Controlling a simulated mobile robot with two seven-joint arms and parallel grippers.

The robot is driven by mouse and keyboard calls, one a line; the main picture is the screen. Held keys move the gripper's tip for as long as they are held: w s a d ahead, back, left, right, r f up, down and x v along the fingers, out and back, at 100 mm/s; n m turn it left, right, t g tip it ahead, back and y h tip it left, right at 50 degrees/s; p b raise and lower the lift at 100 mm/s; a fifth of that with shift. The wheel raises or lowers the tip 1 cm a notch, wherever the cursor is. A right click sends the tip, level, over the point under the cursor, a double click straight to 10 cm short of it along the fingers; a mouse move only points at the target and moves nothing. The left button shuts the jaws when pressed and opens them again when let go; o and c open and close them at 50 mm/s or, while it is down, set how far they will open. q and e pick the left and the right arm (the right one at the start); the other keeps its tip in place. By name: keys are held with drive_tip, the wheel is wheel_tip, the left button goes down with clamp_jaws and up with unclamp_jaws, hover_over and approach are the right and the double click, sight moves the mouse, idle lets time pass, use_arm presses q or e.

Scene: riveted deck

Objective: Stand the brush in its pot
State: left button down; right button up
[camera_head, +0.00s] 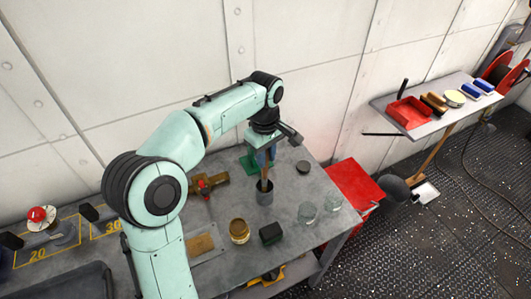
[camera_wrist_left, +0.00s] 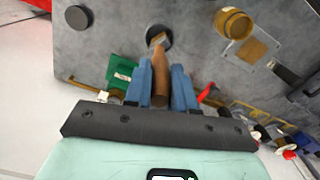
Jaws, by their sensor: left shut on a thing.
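The brush (camera_head: 266,171) has a brown wooden handle and hangs roughly upright from my left gripper (camera_head: 267,155). In the left wrist view, the brush handle (camera_wrist_left: 161,75) lies between the two blue fingers of the left gripper (camera_wrist_left: 161,88), which are shut on it. The pot (camera_head: 265,197) is a dark grey cylinder standing on the workbench, directly below the gripper. The brush's lower end is at the mouth of the pot (camera_wrist_left: 159,32); how deep it reaches inside is hidden. My right gripper is in neither view.
A side shelf (camera_head: 432,124) holds a red tray (camera_head: 408,112).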

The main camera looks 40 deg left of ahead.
use_arm(q)
drive_tip(key=shift+f+b, duration=1.15)
drive_tip(key=shift+f, duration=1.3)
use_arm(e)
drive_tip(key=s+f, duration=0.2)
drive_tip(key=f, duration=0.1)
use_arm(q)
drive_tip(key=c, duration=0.9)
unclamp_jaws()
drive_tip(key=shift+o, duration=0.2)
wheel_tip(320, 180, up, 13)
drive_tip(key=p, duration=0.3)
drive_tip(key=shift+w+a+r, duration=0.1)
drive_tip(key=shift+r, duration=0.1)
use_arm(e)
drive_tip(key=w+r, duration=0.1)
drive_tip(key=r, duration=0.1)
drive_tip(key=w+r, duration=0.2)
